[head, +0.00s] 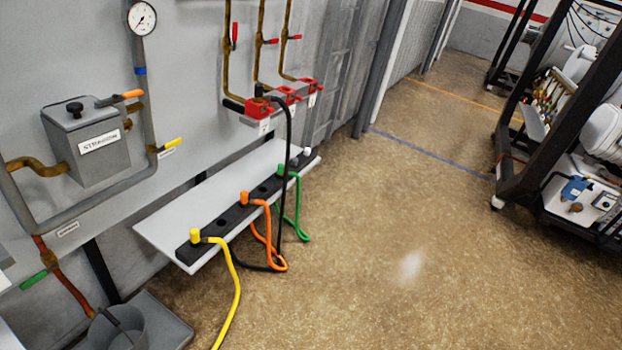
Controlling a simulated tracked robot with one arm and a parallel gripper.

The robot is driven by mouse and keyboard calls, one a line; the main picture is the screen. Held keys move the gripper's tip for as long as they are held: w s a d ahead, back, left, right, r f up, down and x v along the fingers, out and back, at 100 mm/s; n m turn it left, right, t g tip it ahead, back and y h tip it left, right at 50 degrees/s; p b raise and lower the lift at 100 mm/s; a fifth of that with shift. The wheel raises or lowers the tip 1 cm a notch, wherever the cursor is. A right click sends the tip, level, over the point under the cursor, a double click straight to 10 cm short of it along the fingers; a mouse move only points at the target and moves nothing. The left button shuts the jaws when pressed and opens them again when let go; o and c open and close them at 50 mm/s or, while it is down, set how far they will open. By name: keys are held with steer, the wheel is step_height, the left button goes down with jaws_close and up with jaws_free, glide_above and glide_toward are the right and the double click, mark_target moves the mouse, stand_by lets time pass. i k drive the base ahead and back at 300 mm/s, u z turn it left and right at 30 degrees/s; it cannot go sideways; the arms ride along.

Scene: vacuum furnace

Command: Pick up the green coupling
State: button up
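The green coupling (282,170) stands in a black holder strip (220,221) on a pale wall shelf (160,223) in the head view. A green hose (301,208) hangs from it over the shelf's front edge. An orange coupling (244,198) and a yellow coupling (195,236) stand in the same strip, nearer to me. A white piece (307,151) sits at the strip's far end. My gripper does not show in this view.
A black hose (290,135) runs from the red wall blocks (264,107) down past the green coupling. Orange and yellow hoses (237,295) hang in front of the shelf. A bucket (118,328) stands lower left. Open floor (400,230) lies to the right, before a dark-framed machine (515,180).

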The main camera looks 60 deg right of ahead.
mark_target(281, 166)
steer(key=z, duration=0.95)
steer(key=i, duration=0.15)
steer(key=z, duration=0.55)
